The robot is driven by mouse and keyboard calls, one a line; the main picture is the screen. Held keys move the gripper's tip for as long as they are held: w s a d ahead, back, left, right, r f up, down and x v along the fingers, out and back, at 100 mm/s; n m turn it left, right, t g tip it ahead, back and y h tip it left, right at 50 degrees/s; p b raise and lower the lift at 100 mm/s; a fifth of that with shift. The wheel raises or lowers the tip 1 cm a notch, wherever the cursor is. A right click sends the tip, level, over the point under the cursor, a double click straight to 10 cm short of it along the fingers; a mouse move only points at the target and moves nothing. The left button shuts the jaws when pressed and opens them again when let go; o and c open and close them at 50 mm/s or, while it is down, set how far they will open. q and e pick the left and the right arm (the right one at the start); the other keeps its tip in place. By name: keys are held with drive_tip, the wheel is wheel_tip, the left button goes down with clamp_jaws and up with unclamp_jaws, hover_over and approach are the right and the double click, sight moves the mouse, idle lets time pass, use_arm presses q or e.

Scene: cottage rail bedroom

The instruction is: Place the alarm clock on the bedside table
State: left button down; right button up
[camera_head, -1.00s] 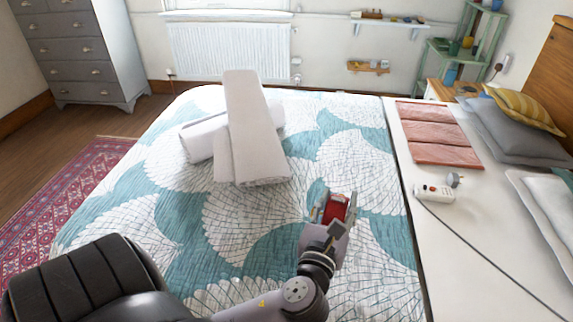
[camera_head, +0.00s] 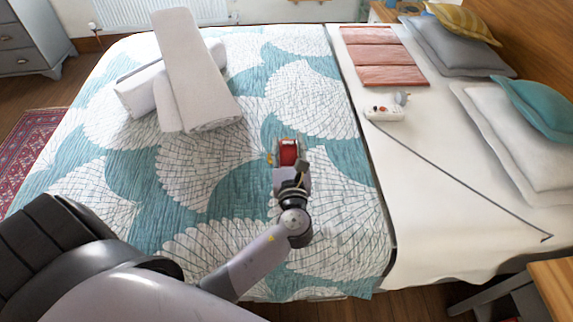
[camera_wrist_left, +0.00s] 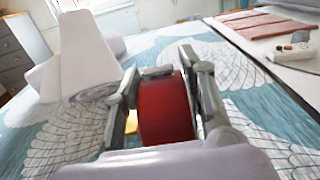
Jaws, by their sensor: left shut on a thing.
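My left gripper (camera_head: 288,158) is shut on a red, rounded thing, apparently the alarm clock (camera_head: 288,154), and holds it over the patterned bed cover. In the left wrist view, the red clock (camera_wrist_left: 166,110) sits between the two fingers; its face is hidden. A wooden table (camera_head: 555,288), seemingly a bedside table, shows partly at the lower right corner, by the near side of the bed. Another small wooden top (camera_head: 382,12) shows at the far side of the bed. My right gripper is not in view.
The bed (camera_head: 335,215) fills the middle. Rolled white towels (camera_head: 195,75) lie on it. A white power strip (camera_head: 383,114) with a dark cable lies near red folded cloth (camera_head: 383,58). Pillows (camera_head: 520,125) lie at the right. Floor shows at the bottom right.

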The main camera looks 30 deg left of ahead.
use_arm(q)
drive_tip(key=shift+f+b, duration=0.6)
drive_tip(key=shift+f, duration=2.8)
drive_tip(key=c, duration=1.5)
unclamp_jaws()
drive_tip(key=shift+f, duration=0.25)
drive_tip(key=o, duration=0.5)
drive_tip(key=shift+r, duration=0.1)
